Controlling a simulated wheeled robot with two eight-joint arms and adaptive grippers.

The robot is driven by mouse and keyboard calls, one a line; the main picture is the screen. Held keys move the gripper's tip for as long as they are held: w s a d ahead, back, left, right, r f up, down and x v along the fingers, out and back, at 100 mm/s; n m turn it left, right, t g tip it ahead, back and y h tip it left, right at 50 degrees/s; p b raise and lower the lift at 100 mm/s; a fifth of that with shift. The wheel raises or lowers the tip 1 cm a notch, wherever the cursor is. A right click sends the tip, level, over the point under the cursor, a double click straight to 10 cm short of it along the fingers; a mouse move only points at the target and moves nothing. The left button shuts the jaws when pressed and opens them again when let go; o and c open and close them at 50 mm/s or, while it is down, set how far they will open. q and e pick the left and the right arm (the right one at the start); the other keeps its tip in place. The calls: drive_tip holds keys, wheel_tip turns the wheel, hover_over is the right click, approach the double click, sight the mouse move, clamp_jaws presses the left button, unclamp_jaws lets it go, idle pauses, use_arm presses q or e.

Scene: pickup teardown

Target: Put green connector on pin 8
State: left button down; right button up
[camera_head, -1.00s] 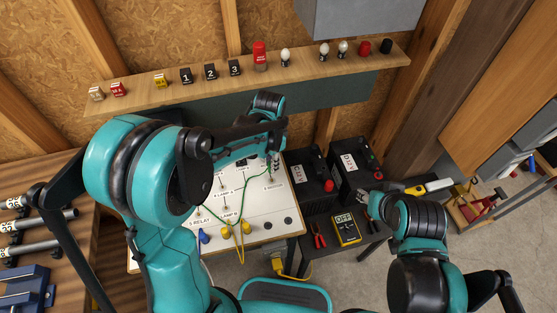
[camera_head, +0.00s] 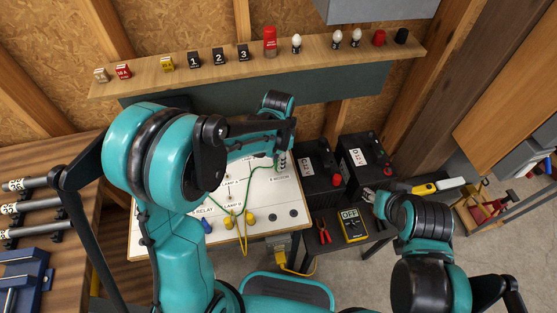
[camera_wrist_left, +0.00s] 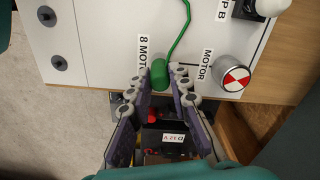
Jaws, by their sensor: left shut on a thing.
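My left gripper (camera_wrist_left: 160,84) is shut on the green connector (camera_wrist_left: 160,72), right beside the "8 MOTOR" label on the white board (camera_wrist_left: 110,60). The green wire (camera_wrist_left: 182,35) runs up from the connector in the left wrist view. Pin 8 itself is not visible, and I cannot tell whether the connector sits on it or is above it. In the head view the left gripper (camera_head: 281,163) is at the board's right edge. My right gripper (camera_head: 371,197) is right of the multimeter; its jaws are too small to read.
A motor disc (camera_wrist_left: 235,78) is close to the right of the left gripper in the wrist view. Black batteries (camera_head: 318,184) stand beyond the board's right edge. Yellow connectors (camera_head: 249,218) and a blue connector (camera_head: 206,226) are at its front. A multimeter (camera_head: 352,225) lies on the small table.

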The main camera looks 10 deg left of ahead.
use_arm(q)
drive_tip(key=shift+f+b, duration=0.75)
drive_tip(key=shift+f, duration=0.15)
idle(0.5)
drive_tip(key=c, duration=1.3)
unclamp_jaws()
drive_tip(key=shift+r, duration=0.15)
wheel_tip(320, 180, up, 12)
drive_tip(key=shift+f, duration=0.1)
drive_tip(key=s+a+n+t, duration=0.2)
drive_tip(key=s+n, duration=0.1)
drive_tip(key=s, duration=0.1)
drive_tip(key=s+a+n+t, duration=0.2)
drive_tip(key=s+a+n, duration=0.1)
drive_tip(key=s, duration=0.2)
drive_tip(key=s+a+r+n+t, duration=0.1)
drive_tip(key=s+a+n+t, duration=0.2)
drive_tip(key=s, duration=0.1)
drive_tip(key=shift+s+n, duration=0.4)
